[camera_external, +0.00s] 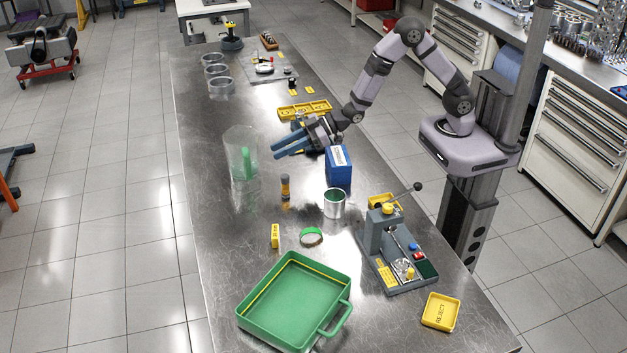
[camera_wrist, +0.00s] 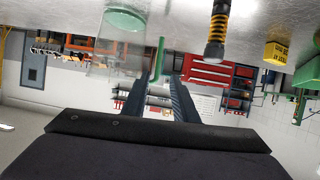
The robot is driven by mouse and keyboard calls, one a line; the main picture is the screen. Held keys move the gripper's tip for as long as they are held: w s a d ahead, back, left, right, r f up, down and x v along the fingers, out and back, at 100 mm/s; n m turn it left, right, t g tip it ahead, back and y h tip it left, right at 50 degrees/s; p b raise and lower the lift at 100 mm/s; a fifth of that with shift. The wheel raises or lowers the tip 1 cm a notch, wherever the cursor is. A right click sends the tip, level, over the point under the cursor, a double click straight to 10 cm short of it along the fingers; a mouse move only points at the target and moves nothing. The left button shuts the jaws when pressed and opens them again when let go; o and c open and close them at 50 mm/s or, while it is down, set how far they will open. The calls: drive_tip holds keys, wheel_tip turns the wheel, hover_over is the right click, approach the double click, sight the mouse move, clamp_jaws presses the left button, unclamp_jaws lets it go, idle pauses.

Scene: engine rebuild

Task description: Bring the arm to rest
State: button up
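My gripper (camera_external: 278,147) is held above the steel bench, its two blue fingers pointing left toward a clear beaker (camera_external: 240,152) with a green piece in it. The fingers stand apart with nothing between them; the wrist view also shows the gap (camera_wrist: 164,82). The beaker is apart from the fingertips. My wrist is just behind and above a blue box (camera_external: 338,167) with a white label. The wrist picture is upside down, with the bench along its top edge.
An orange and black cylinder (camera_external: 285,187), a metal cup (camera_external: 334,204) and a green ring (camera_external: 311,236) stand nearby. A green tray (camera_external: 342,318), a grey press fixture (camera_external: 372,232) and a yellow reject tray (camera_external: 440,311) are at the front. A yellow organizer (camera_external: 304,109) lies behind my gripper.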

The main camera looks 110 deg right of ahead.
drive_tip(key=shift+s+r, duration=0.1)
drive_tip(key=s+a+r+g+p, duration=0.2)
drive_tip(key=s+a+g+p, duration=0.1)
drive_tip(key=s, duration=0.8)
drive_tip(key=s+a+r+g+p, duration=0.2)
drive_tip(key=s+g, duration=0.4)
drive_tip(key=s, duration=0.6)
drive_tip(key=s+a+r+g+y+p, duration=0.1)
drive_tip(key=s+a+g+p, duration=0.3)
drive_tip(key=s, duration=0.7)
drive_tip(key=shift+s+a+r+g+p, duration=0.15)
drive_tip(key=shift+s+r+g+p, duration=0.15)
drive_tip(key=shift+r, duration=0.6)
